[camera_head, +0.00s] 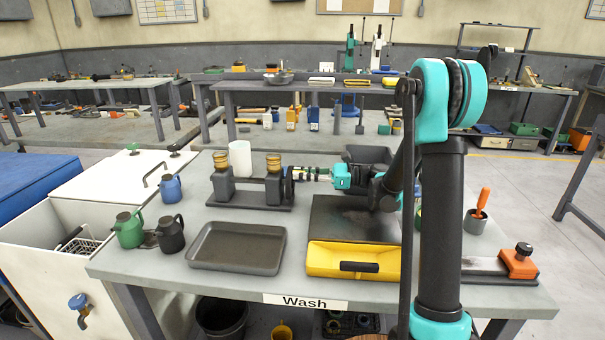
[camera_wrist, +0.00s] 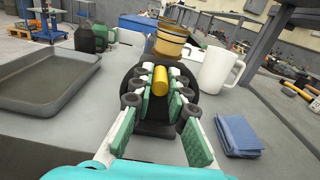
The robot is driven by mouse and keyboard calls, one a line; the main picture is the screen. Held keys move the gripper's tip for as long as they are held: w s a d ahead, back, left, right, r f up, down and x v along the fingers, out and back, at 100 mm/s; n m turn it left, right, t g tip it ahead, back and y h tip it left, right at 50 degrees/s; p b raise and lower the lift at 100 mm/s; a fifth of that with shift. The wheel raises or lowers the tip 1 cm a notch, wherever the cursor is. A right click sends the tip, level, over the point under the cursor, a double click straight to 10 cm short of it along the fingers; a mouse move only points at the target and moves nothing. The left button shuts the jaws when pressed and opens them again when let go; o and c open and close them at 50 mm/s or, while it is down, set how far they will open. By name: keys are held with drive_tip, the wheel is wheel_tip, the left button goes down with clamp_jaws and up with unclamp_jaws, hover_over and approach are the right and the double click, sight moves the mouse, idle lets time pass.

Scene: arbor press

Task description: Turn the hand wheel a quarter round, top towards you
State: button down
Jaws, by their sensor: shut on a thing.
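The hand wheel (camera_head: 289,188) is a dark disc on the right end of a dark bench fixture with two brass-topped posts. In the wrist view the black wheel (camera_wrist: 130,88) is seen nearly face-on, with a yellow handle (camera_wrist: 160,82) sticking out towards the camera. My gripper (camera_head: 304,174) reaches in from the right, close to the wheel's face. In the wrist view my gripper (camera_wrist: 160,88) has its green-padded fingers on both sides of the yellow handle, shut on it. Part of the wheel is hidden behind the fingers.
A white mug (camera_head: 240,158) stands behind the fixture. A grey tray (camera_head: 237,265) lies in front, with a yellow bin (camera_head: 345,262) to its right. Green, blue and black jugs (camera_head: 170,234) stand at the left. A blue folded cloth (camera_wrist: 238,134) lies right of my gripper.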

sight(291, 185)
drive_tip(key=shift+s+f+n, duration=0.45)
drive_tip(key=shift+s+n, duration=0.05)
drive_tip(key=shift+n, duration=1.25)
drive_tip(key=shift+s+f+n, duration=0.4)
drive_tip(key=shift+s+n, duration=0.1)
drive_tip(key=shift+n, duration=1.3)
drive_tip(key=shift+s+f+n, duration=0.45)
drive_tip(key=shift+s+n, duration=0.05)
drive_tip(key=shift+n, duration=1.25)
drive_tip(key=c, duration=1.5)
unclamp_jaws()
drive_tip(key=d, duration=1.2)
drive_tip(key=shift+s, duration=0.25)
drive_tip(key=shift+c, duration=0.4)
